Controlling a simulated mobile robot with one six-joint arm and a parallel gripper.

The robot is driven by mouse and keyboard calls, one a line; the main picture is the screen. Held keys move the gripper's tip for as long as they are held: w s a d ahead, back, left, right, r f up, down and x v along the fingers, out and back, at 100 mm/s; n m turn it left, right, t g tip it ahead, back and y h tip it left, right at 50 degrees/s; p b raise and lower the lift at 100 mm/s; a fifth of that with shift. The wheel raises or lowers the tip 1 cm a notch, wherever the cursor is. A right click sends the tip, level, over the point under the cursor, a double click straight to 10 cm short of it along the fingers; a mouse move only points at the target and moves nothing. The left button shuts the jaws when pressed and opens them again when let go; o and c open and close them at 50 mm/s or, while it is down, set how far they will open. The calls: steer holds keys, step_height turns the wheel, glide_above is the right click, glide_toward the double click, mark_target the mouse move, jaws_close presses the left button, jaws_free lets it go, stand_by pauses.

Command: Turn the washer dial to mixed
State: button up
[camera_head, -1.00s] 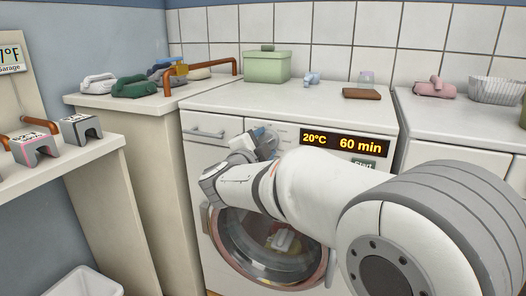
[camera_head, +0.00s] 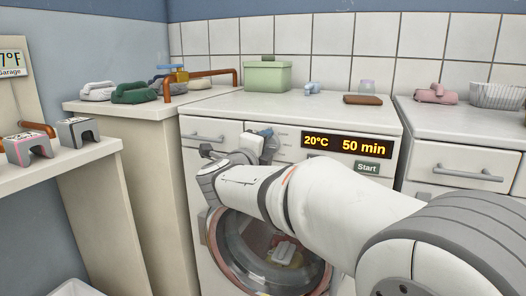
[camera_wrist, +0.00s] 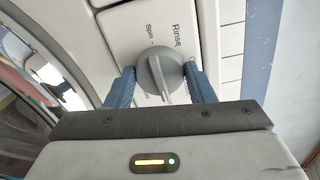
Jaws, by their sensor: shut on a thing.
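The washer (camera_head: 305,114) stands in the middle of the head view. Its display (camera_head: 347,145) reads 20°C and 50 min. The washer dial (camera_wrist: 160,74) is a round grey knob with a raised ridge, seen in the wrist view. The words Rinse and Spin show around it; no "mixed" label is in view. My gripper (camera_wrist: 161,88) is shut on the dial, a blue finger on either side of it. In the head view my arm hides the dial, and my gripper (camera_head: 262,143) shows only in part at the panel.
A Start button (camera_head: 367,168) sits below the display. The round door (camera_head: 268,262) is below my arm. A counter (camera_head: 150,104) with folded cloths stands at left.

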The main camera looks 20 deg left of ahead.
stand_by(0.4)
steer(key=o, duration=1)
steer(key=s, duration=0.2)
steer(key=s+p, duration=0.1)
steer(key=s, duration=0.2)
steer(key=s+p, duration=0.1)
steer(key=s, duration=0.1)
steer(key=shift+s+a, duration=0.3)
steer(key=shift+s, duration=0.1)
